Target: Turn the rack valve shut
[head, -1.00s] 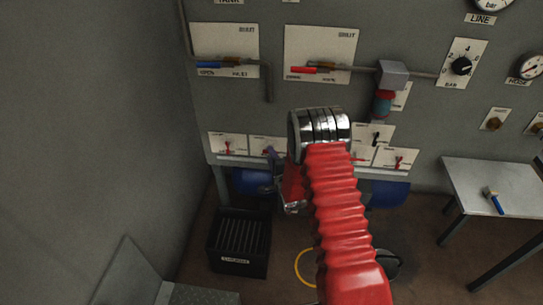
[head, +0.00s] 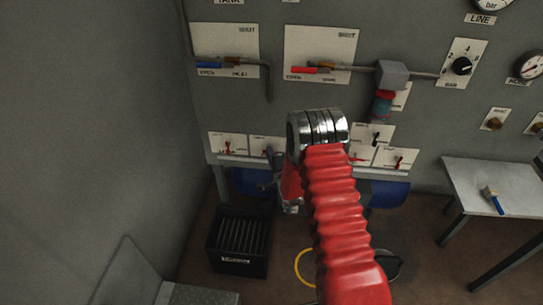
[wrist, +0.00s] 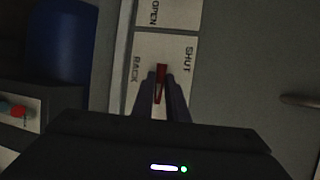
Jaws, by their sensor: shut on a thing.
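My red arm and silver joint hide part of that row, and the lever cannot be made out there.
A similar plate with a red lever (head: 228,145) is just left. Blue cylinders (head: 390,193) lie under the panel. A black crate (head: 238,245) stands on the floor below. A grey table (head: 490,180) with a hammer (head: 492,200) stands right.

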